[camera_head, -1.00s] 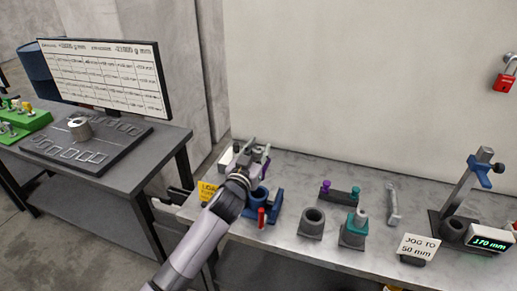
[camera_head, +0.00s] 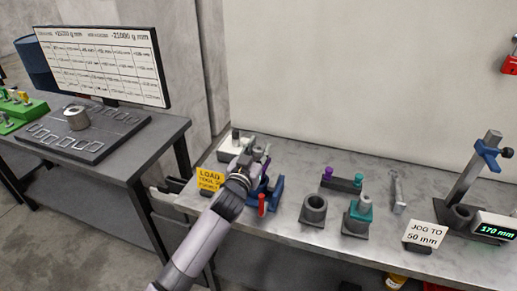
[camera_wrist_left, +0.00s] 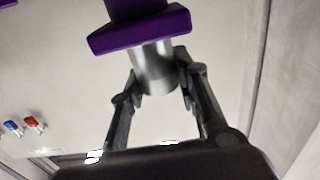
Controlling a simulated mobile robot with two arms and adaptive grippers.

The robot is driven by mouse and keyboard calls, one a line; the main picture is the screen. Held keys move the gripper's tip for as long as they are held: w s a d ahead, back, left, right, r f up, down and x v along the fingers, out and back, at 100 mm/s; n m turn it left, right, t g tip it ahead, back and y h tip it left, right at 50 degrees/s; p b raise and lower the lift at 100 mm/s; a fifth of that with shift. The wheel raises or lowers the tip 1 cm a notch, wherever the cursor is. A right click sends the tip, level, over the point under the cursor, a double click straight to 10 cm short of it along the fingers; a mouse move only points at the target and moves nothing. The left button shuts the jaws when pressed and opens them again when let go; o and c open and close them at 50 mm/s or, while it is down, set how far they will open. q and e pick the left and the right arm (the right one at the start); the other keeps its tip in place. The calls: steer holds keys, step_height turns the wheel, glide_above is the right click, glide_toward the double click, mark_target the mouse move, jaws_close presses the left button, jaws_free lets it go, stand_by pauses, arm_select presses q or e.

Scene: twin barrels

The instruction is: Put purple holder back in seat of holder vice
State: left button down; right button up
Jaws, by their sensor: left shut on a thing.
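My left gripper (camera_head: 256,164) is shut on the silver cylinder of the purple holder, at the vice in the head view. In the left wrist view the fingers (camera_wrist_left: 157,82) clasp the cylinder, with the wide purple block of the holder (camera_wrist_left: 140,32) beyond them. In the head view only a thin purple sliver of the holder (camera_head: 266,166) shows. The blue holder vice (camera_head: 276,192), with a red handle (camera_head: 262,205), is just below and right of the gripper. Its seat is mostly hidden, so I cannot tell whether the holder touches it. My right gripper is not in view.
A yellow sign (camera_head: 209,180) stands left of the vice. A grey round socket (camera_head: 313,209) and a teal holder on a block (camera_head: 358,214) stand to its right. A measuring stand (camera_head: 470,205) is at the far right.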

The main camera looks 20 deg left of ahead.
mark_target(258, 157)
arm_select(q)
steer(key=shift+r, duration=0.15)
stand_by(0.3)
stand_by(0.4)
steer(key=shift+p, duration=0.4)
stand_by(0.4)
stand_by(0.3)
steer(key=shift+f+b, duration=0.3)
steer(key=shift+f, duration=0.05)
steer(key=shift+s+f+b, duration=0.1)
steer(key=shift+f+b, duration=1.2)
steer(key=shift+f, duration=0.5)
steer(key=shift+r, duration=0.15)
steer(key=shift+r+p, duration=0.35)
steer(key=shift+p, duration=0.25)
steer(key=shift+r+p, duration=1.1)
steer(key=shift+r, duration=0.15)
